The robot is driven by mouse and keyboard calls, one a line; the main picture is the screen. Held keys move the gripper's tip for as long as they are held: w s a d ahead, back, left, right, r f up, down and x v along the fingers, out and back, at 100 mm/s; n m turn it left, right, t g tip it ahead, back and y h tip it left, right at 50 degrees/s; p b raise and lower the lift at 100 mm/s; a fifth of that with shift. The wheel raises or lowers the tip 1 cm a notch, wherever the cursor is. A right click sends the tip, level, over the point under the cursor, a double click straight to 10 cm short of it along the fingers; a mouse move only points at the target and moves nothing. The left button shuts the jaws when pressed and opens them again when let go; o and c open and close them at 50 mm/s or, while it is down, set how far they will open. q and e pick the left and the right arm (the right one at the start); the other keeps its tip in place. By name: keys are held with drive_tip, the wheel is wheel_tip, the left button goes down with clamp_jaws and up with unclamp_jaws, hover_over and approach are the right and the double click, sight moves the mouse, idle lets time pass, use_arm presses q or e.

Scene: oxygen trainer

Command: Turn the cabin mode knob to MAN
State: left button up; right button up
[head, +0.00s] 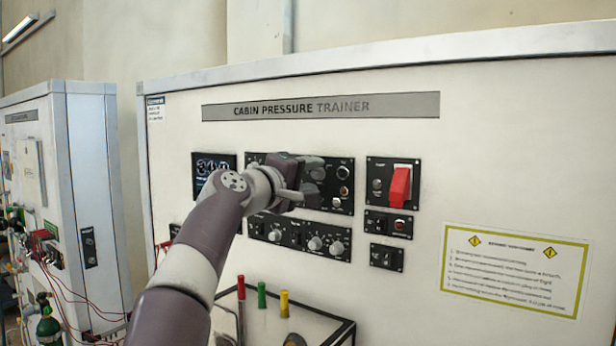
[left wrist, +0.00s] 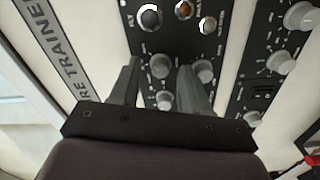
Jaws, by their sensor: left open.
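The trainer's upper control panel (head: 342,190) is black and partly hidden behind my left arm. In the left wrist view, small grey knobs sit around my fingers: one knob (left wrist: 160,65) between the fingertips, one knob (left wrist: 203,71) by the right finger, and a lower knob (left wrist: 164,100). My left gripper (head: 308,180) is in front of this panel. In the left wrist view the gripper (left wrist: 160,68) is open, its fingers apart on either side of the middle knob. I cannot tell if they touch it. The labels are too small to tell which is the cabin mode knob. My right gripper is not in view.
A lower panel (head: 295,239) carries several grey knobs. A red guarded switch (head: 400,185) is at the right. A black-edged tray (head: 345,328) with red, green and yellow-topped items stands below. A warning placard (head: 515,268) is at lower right. Another trainer (head: 90,150) stands at left.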

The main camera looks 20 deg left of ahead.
use_arm(q)
drive_tip(key=shift+s+a+f+b, duration=0.1)
drive_tip(key=shift+s+f+b, duration=0.05)
drive_tip(key=shift+s+b, duration=0.2)
drive_tip(key=b+v, duration=0.6)
drive_tip(key=v, duration=0.6)
